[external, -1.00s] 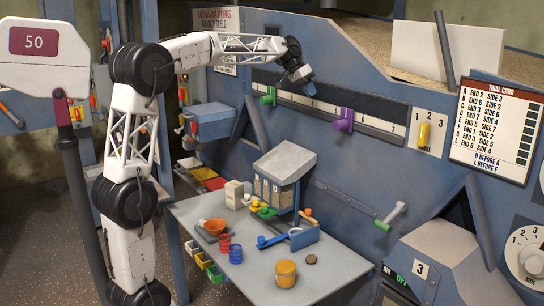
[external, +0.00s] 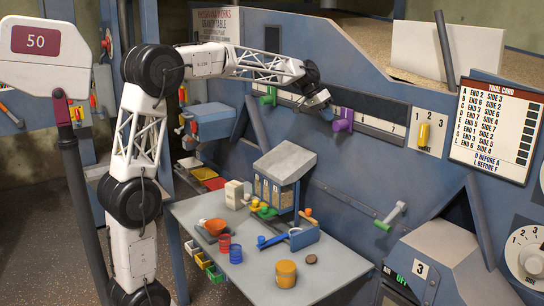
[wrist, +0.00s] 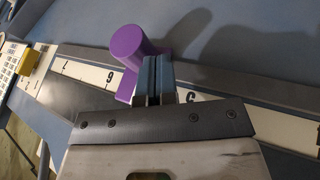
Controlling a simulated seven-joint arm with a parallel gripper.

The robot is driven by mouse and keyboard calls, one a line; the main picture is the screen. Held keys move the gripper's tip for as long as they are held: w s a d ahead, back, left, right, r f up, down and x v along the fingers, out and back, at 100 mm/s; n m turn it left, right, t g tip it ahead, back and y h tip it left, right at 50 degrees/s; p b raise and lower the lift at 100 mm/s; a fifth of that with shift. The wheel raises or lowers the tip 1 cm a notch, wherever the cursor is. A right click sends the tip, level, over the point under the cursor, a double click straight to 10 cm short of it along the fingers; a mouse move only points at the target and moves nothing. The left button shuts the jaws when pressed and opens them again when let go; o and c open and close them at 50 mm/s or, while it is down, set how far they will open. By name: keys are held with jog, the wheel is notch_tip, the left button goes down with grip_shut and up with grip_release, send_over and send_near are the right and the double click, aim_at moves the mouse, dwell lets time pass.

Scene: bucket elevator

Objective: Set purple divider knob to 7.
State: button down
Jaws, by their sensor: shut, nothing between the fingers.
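The purple divider knob (external: 343,120) sits on the slanted numbered scale on the blue wall. It also shows in the wrist view (wrist: 135,52), where its base is beside an upside-down 6 (wrist: 110,77). The upside-down 7 (wrist: 66,66) is further left there; in the external view the 7 (external: 393,131) is to the knob's right. My gripper (external: 328,115) is shut and empty, just left of the knob. In the wrist view its fingertips (wrist: 159,62) are close against the knob's right side; I cannot tell whether they touch.
A green knob (external: 268,96) is on the scale's left part. A yellow knob (external: 423,134) is on a 1-2-3 plate to the right, also at the wrist view's left edge (wrist: 40,62). The scale between the purple knob and the 7 is clear. The cluttered table (external: 330,256) is below.

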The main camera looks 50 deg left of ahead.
jog(key=shift+d+f, duration=0.15)
jog(key=shift+d, duration=0.45)
jog(key=d, duration=2.1)
jog(key=shift+d, duration=0.3)
jog(key=shift+a, duration=0.15)
jog(key=a+f+v, duration=0.1)
jog(key=a+v, duration=0.1)
jog(key=v, duration=1)
jog(key=shift+w+a+r, duration=0.2)
jog(key=shift+w+a, duration=0.15)
jog(key=shift+a, duration=0.1)
